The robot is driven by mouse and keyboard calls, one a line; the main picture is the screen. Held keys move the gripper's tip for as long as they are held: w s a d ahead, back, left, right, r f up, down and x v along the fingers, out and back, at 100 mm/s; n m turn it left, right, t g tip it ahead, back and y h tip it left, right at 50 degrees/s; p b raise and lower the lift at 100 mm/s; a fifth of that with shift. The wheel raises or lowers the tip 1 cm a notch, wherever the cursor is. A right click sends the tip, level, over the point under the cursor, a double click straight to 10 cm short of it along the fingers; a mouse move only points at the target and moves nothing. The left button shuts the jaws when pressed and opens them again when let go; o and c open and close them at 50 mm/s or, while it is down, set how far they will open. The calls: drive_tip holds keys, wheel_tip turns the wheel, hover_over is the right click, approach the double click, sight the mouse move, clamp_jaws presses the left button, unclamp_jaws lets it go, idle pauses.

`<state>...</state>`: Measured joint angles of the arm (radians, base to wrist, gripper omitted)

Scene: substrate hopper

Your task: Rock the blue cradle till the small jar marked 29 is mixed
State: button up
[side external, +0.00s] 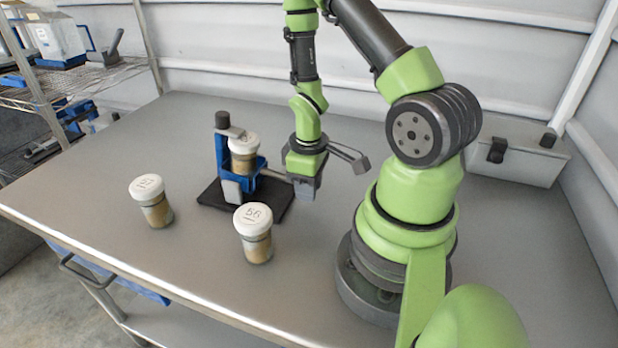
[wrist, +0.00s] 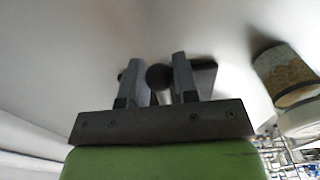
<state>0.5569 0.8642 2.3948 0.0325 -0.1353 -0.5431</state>
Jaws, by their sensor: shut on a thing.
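The blue cradle (side external: 229,160) stands on a dark base plate (side external: 211,196) in the middle of the table. A small jar (side external: 243,160) with a white lid and tan contents sits in it, looking nearly upright; I cannot read its lid mark. My gripper (side external: 303,190) is low at the cradle's right side. In the wrist view my gripper (wrist: 159,78) has its two fingers on either side of a dark round knob (wrist: 158,77), shut on it. A jar (wrist: 285,72) also shows at the wrist view's right edge.
Two more white-lidded jars stand on the table (side external: 330,310): one at left (side external: 152,203) and one in front (side external: 255,240), its lid marked what looks like 56. A grey lidded box (side external: 515,150) is at the back right. A wire shelf (side external: 85,85) stands at the left.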

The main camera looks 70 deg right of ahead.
drive_tip(key=shift+f, duration=1.4)
drive_tip(key=shift+r, duration=2.55)
drive_tip(key=o, duration=0.5)
drive_tip(key=shift+r, duration=3.5)
